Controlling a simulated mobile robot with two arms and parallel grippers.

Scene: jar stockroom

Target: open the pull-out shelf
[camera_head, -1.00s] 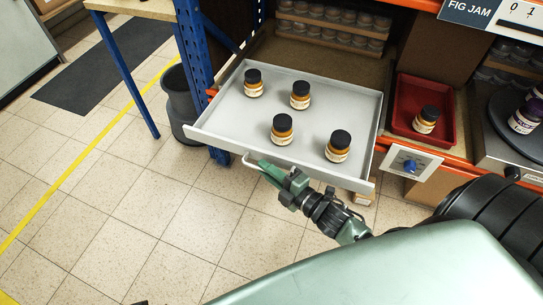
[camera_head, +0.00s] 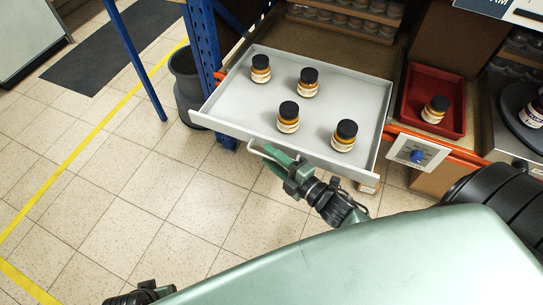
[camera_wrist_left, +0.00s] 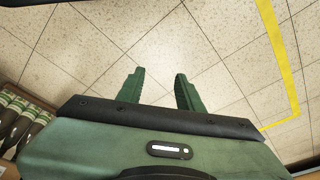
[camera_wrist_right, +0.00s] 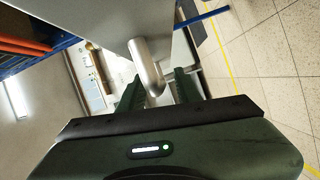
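The pull-out shelf (camera_head: 228,105) is a light grey tray, drawn well out of the rack. Several amber jars with black lids stand upright on it. Its pale bar handle (camera_head: 258,151) is on the front face; it also shows in the right wrist view (camera_wrist_right: 147,62). My right gripper (camera_head: 277,158) is at the handle. In the right wrist view its fingers (camera_wrist_right: 157,88) stand apart with the handle's end between them and a gap beside it, so it looks open. My left gripper (camera_wrist_left: 161,80) is open and empty above the tiled floor.
A red tray (camera_head: 406,112) with one jar stands right of the shelf, above a panel with a blue knob (camera_head: 417,156). A blue rack post (camera_head: 203,50) and dark bin (camera_head: 187,82) are at its left. Floor in front is clear.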

